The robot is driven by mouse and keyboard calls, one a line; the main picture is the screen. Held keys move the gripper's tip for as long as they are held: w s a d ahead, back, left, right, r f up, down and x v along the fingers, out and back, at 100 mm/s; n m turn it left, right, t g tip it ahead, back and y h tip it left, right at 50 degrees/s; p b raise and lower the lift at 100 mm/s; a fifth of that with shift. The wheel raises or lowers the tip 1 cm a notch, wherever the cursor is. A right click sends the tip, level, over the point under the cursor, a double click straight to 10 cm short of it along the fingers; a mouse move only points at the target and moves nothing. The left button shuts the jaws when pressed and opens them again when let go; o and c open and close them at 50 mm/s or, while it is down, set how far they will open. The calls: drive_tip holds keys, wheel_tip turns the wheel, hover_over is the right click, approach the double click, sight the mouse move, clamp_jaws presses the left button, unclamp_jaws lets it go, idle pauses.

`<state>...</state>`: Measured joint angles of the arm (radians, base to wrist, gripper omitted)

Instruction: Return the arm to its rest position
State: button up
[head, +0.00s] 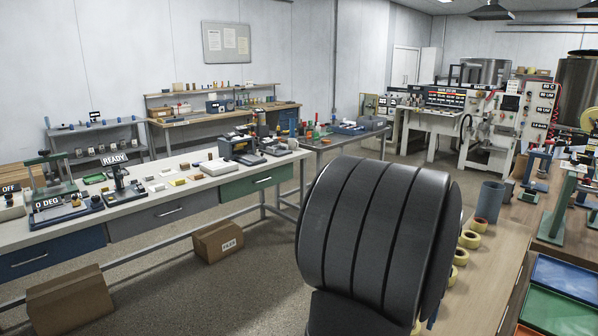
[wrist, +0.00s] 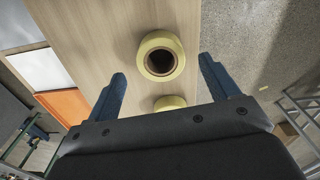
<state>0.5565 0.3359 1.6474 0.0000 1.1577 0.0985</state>
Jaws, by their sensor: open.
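My gripper (wrist: 162,68) shows in the wrist view with its two blue fingers spread wide apart. Nothing is held between them. A yellow roll (wrist: 160,54) with a dark hollow centre lies on the wooden bench (wrist: 105,25), seen between the fingertips. A second yellow roll (wrist: 170,103) is partly hidden by the gripper body. In the head view, a big dark ribbed part of my own arm fills the lower middle and hides part of the bench. My gripper cannot be made out there.
Several yellow rolls (head: 469,239) line the wooden bench (head: 490,285) right of my arm. A grey-blue cup (head: 489,201) stands behind them. Blue (head: 566,277) and green (head: 556,312) trays lie at right. A long workbench (head: 150,205) with instruments stands left; cardboard boxes (head: 218,241) sit below.

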wheel_tip(320, 180, up, 7)
wheel_tip(320, 180, down, 11)
drive_tip(key=shift+f, duration=0.15)
wheel_tip(320, 180, up, 4)
drive_tip(key=shift+f, duration=0.25)
drive_tip(key=s+d+r, duration=0.6)
drive_tip(key=s+r, duration=0.1)
drive_tip(key=s, duration=0.3)
drive_tip(key=s+d+f+m, duration=0.5)
drive_tip(key=s+d, duration=0.4)
drive_tip(key=s, duration=0.1)
drive_tip(key=s+d+f+m, duration=0.4)
drive_tip(key=s+d+f, duration=0.1)
drive_tip(key=s+d, duration=0.5)
drive_tip(key=w+f, duration=0.3)
drive_tip(key=w, duration=0.3)
drive_tip(key=shift+w+d+f, duration=0.3)
drive_tip(key=shift+f, duration=0.05)
